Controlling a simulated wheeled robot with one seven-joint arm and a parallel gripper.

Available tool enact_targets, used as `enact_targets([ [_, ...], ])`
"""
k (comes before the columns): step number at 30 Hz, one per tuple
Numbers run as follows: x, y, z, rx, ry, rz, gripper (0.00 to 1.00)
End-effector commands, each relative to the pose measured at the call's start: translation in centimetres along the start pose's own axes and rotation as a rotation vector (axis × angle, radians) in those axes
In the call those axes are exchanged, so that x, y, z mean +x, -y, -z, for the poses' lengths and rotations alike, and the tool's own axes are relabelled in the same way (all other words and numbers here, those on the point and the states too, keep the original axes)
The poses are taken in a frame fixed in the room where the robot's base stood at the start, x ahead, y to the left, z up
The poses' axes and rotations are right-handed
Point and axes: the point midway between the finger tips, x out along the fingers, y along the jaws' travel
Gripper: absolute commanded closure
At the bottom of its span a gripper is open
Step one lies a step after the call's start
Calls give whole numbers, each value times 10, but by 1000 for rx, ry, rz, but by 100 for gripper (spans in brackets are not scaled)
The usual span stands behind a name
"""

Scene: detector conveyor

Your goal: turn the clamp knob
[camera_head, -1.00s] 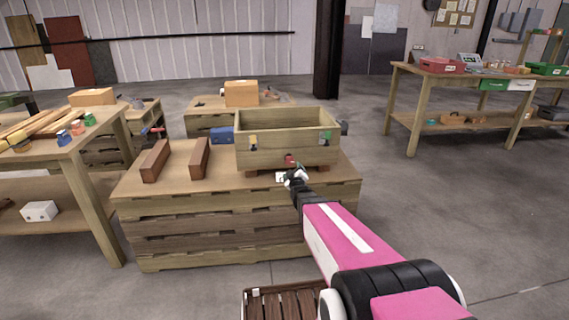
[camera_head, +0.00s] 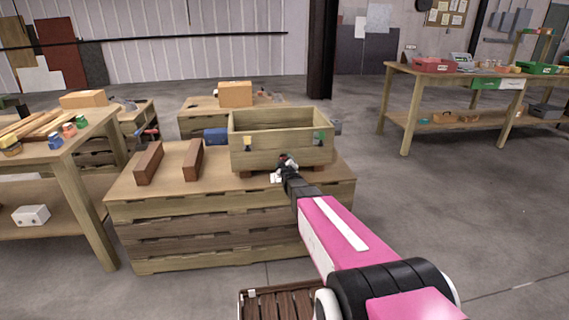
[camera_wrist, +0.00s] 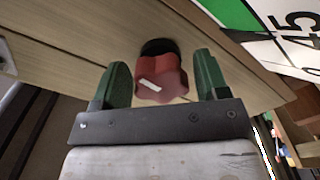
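The red lobed clamp knob (camera_wrist: 161,82) with a pale stripe sits on a black base on a wooden face in the wrist view. My gripper (camera_wrist: 160,66) has its two green fingers apart, one on each side of the knob, with a visible gap at each side. In the head view my gripper (camera_head: 284,164) is at the front wall of the wooden crate (camera_head: 262,160). It mostly covers the knob there.
The crate stands on a slatted wooden stand (camera_head: 225,210) with two brown blocks, the nearer one (camera_head: 149,163) at left. A blue box (camera_head: 216,135) sits behind them. A green and white label (camera_wrist: 240,14) is beside the knob.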

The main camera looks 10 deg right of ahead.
Motion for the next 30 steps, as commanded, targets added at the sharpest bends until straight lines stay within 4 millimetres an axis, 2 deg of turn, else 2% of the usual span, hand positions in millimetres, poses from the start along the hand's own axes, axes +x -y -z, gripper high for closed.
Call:
enact_targets([
  [1, 0, 0, 0, 0, 0, 0, 50],
  [3, 0, 0, 0, 0, 0, 0, 73],
  [14, 0, 0, 0, 41, 0, 0, 73],
  [30, 0, 1, 0, 380, 0, 0, 73],
])
